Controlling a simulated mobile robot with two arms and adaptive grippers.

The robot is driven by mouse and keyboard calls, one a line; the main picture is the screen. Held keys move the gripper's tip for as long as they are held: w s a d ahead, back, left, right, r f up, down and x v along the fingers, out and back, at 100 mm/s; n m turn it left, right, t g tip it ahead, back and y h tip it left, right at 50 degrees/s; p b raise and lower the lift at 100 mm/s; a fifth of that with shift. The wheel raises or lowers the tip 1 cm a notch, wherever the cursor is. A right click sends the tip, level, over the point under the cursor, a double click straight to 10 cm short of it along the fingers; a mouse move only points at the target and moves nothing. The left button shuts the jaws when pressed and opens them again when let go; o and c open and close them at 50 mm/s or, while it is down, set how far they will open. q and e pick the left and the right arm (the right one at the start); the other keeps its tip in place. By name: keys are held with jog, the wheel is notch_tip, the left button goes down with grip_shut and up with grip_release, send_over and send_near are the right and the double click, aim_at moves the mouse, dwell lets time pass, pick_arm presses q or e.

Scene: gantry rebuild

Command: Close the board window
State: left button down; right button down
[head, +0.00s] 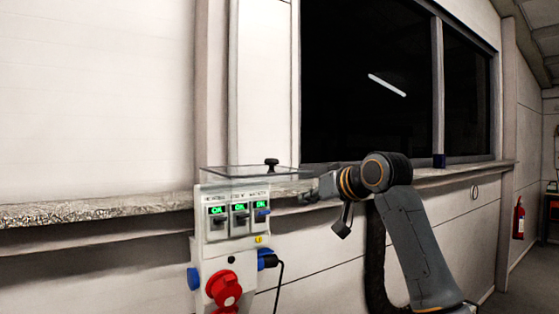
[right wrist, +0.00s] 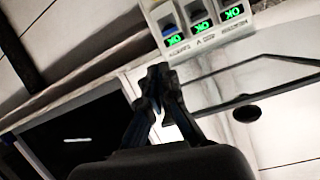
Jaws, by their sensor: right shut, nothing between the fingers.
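The board (head: 212,262) is a pale box on the wall with several switches and green "OK" displays. Its clear window (head: 235,174) is swung up and sticks out about level above the switches, with a black knob (head: 272,163) near its right end. In the right wrist view the window (right wrist: 200,92) lies right of the fingers, with the knob (right wrist: 247,113) on it. My right gripper (head: 308,191) is just right of the board, below the window's level. Its fingers (right wrist: 160,76) are shut and empty, close to the switches in that picture; contact cannot be told. My left gripper is out of view.
A stone-like ledge (head: 100,211) runs along the wall behind the board. A red socket (head: 223,288) and a blue plug (head: 268,259) with a black cable are on the board's lower part. A dark wall window (head: 370,80) is behind my arm. A fire extinguisher (head: 519,220) hangs far right.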

aim_at(255, 175)
jog(key=s+a+r+n+t+y+p, duration=0.1)
jog(key=s+r, duration=0.5)
jog(key=r, duration=0.2)
jog(key=s+a+r+n, duration=0.1)
jog(key=s+r+n, duration=0.1)
jog(key=s+r, duration=0.55)
jog(key=f+p+x, duration=0.1)
jog(key=p+x, duration=0.6)
jog(key=x, duration=0.4)
jog(key=shift+w+d+f, duration=0.25)
jog(key=shift+f, duration=0.15)
jog(key=shift+a, duration=0.1)
